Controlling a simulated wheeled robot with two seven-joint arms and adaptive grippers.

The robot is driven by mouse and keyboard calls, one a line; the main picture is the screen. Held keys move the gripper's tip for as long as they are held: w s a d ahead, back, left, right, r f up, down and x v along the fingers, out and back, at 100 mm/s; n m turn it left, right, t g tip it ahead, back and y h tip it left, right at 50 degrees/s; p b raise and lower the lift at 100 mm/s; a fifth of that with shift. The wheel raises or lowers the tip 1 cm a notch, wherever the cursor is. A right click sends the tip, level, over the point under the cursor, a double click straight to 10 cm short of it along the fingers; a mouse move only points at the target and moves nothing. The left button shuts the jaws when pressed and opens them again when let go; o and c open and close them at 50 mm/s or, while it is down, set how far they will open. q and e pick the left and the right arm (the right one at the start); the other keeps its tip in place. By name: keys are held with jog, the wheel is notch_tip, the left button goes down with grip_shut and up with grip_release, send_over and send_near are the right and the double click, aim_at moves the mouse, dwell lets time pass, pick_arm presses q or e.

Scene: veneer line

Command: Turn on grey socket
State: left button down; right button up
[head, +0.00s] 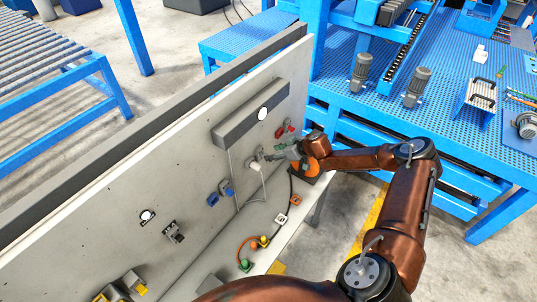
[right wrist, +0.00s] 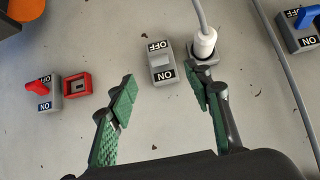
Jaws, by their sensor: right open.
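The grey socket (right wrist: 203,68) is on the pale panel, with a white plug (right wrist: 204,45) and its grey cord in it. The plug also shows in the head view (head: 254,165). A grey switch block (right wrist: 162,64) marked OFF and ON is beside the socket; I cannot tell its setting. My right gripper (right wrist: 168,92) has its green-padded fingers spread wide and empty in front of the panel. The switch lies beyond the gap, and the right finger overlaps the socket's lower edge in the picture. The right gripper also shows in the head view (head: 281,155). My left gripper is not in view.
A red switch (right wrist: 43,93) and empty red socket (right wrist: 77,86) are at left in the wrist view; a blue switch (right wrist: 300,32) is at upper right. Cords hang from a dark grey box (head: 240,117). Coloured plugs lie on the ledge (head: 272,215) below the panel.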

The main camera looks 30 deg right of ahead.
jog(key=v, duration=0.6)
jog(key=shift+s+r, duration=0.25)
jog(key=shift+d, duration=0.1)
